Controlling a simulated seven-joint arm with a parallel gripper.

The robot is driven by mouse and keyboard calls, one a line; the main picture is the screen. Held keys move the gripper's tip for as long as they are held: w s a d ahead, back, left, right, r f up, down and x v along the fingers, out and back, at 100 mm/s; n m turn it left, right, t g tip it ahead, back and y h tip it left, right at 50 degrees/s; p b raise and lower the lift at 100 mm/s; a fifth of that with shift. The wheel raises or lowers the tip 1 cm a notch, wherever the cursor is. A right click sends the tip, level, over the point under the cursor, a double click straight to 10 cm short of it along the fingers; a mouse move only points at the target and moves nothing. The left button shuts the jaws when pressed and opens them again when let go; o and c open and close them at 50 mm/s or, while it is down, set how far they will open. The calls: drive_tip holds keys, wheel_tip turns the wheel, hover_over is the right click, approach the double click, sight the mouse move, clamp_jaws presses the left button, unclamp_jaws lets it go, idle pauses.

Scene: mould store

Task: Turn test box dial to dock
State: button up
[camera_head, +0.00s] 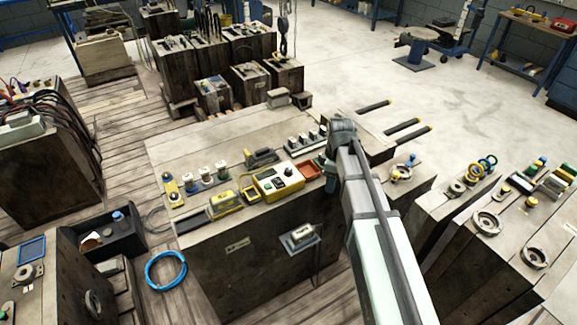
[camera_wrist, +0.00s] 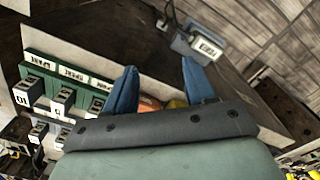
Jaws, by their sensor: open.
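The test box (camera_head: 277,185) is a yellow box on the wooden bench block in the head view. It has a pale display, a green button and a dark round dial (camera_head: 288,171) near its right end. The dial's pointer is too small to read. My gripper (camera_head: 330,183) is just right of the test box, beyond the red tray, mostly hidden behind my arm. In the wrist view my gripper (camera_wrist: 160,85) shows two blue fingers spread apart with nothing held between them. Orange and yellow patches show low between the fingers; I cannot tell what they belong to.
A red tray (camera_head: 310,169) lies between the test box and my gripper. A yellow-and-black tool (camera_head: 222,205) sits left of the box. A white unit (camera_head: 302,234) is mounted on the block's front, also seen in the wrist view (camera_wrist: 207,46).

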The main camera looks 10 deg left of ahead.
drive_tip(key=w+a+r+n, duration=0.1)
drive_tip(key=a+r+n, duration=0.9)
drive_tip(key=a+r, duration=0.5)
approach(289, 169)
wheel_tip(289, 169, down, 8)
drive_tip(key=shift+s+f, duration=0.1)
clamp_jaws()
